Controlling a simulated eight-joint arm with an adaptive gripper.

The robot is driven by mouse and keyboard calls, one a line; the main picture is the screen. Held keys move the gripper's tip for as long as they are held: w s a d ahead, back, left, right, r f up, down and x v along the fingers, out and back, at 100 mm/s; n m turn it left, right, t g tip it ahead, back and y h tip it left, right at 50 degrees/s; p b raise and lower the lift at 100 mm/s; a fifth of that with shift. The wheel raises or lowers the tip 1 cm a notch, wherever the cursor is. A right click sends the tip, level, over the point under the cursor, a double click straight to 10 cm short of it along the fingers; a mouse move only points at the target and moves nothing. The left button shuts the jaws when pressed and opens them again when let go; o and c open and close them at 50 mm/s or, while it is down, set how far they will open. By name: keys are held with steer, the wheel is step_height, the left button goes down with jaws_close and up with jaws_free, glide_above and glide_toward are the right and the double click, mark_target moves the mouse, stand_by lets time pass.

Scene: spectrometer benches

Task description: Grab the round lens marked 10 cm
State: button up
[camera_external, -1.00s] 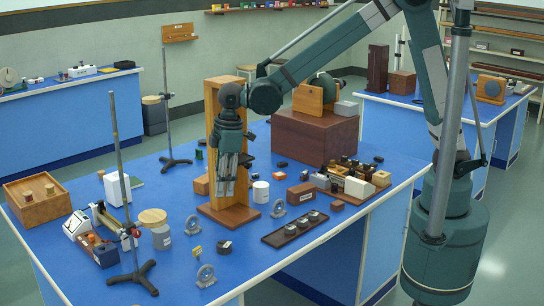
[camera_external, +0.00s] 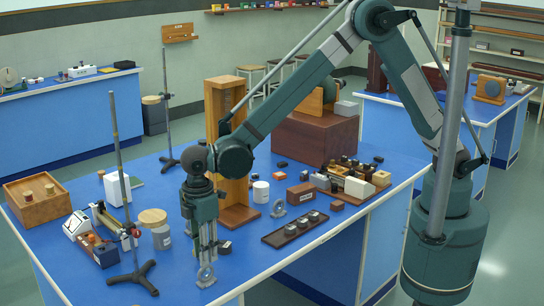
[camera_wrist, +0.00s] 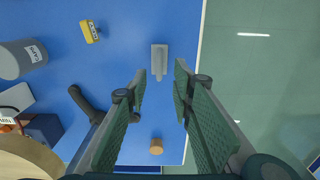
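A small round lens (camera_external: 207,276) in a grey ring mount stands on the blue bench near its front edge. In the wrist view the lens (camera_wrist: 159,58) is seen from above as a narrow grey shape. A similar round lens (camera_external: 278,208) stands farther back to the right. I cannot read a 10 cm mark on either. My gripper (camera_external: 207,260) points down directly over the front lens, its fingertips close to it. In the wrist view my gripper (camera_wrist: 160,72) is open, with the fingers on both sides of the lens and nothing held.
A yellow tag (camera_wrist: 90,31) lies left of the lens in the wrist view. A tripod stand foot (camera_external: 135,278) is to the left. A dark tray (camera_external: 295,229) and a tall wooden frame (camera_external: 238,213) stand behind right. The bench edge (camera_wrist: 196,95) is close.

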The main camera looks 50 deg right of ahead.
mark_target(206, 280)
steer(key=shift+f, duration=0.1)
steer(key=shift+f, duration=1.15)
steer(key=shift+f, duration=0.15)
steer(key=shift+d+f+b, duration=0.1)
steer(key=shift+f+b, duration=0.25)
steer(key=shift+f, duration=2.15)
jaws_close()
